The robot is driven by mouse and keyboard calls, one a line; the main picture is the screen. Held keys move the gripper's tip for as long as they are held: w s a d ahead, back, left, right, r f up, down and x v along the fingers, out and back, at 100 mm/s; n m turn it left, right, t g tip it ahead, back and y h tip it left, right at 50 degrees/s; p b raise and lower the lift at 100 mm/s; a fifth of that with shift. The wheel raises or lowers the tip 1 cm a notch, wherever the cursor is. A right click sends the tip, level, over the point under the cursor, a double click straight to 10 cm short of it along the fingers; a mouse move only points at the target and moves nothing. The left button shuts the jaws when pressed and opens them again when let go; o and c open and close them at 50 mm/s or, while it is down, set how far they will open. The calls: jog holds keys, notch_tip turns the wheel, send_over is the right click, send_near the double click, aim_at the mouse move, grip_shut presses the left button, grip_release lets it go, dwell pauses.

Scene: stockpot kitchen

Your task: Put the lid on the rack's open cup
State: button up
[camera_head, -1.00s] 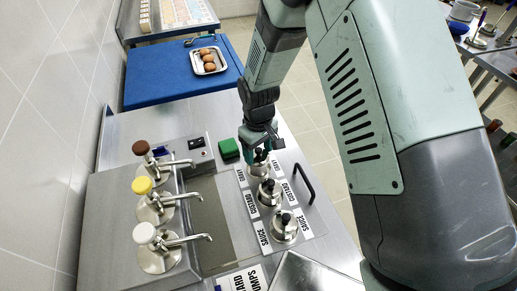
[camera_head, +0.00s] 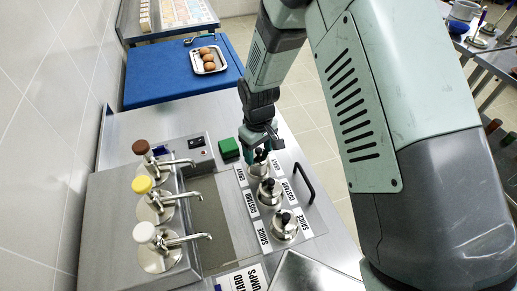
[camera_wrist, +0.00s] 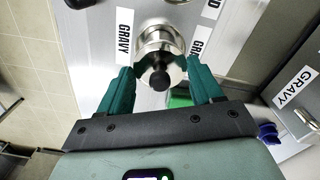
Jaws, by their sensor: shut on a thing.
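My gripper (camera_head: 260,150) is low at the far end of the rack, over the cup between the GRAVY labels. In the wrist view its green fingers (camera_wrist: 160,76) are on either side of a steel lid (camera_wrist: 160,62) with a black knob, and are shut on it. The steel gravy cup (camera_wrist: 157,33) shows just beyond the lid, which overlaps its near side in this view. The fingers and lid hide part of the cup, so I cannot tell whether the lid is fully seated. The rack (camera_head: 319,222) also holds two lidded cups, custard (camera_head: 269,192) and sauce (camera_head: 284,228).
Three pumps with brown (camera_head: 141,147), yellow (camera_head: 142,185) and white (camera_head: 144,232) tops stand to the left. A green block (camera_head: 228,148) lies beside the rack. A black handle (camera_head: 304,183) rises on its right. A tray of eggs (camera_head: 209,61) sits on the blue surface behind.

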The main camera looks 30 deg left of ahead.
jog(key=o, duration=1.1)
jog(key=shift+o, duration=0.5)
jog(key=shift+r, duration=3.5)
grip_shut()
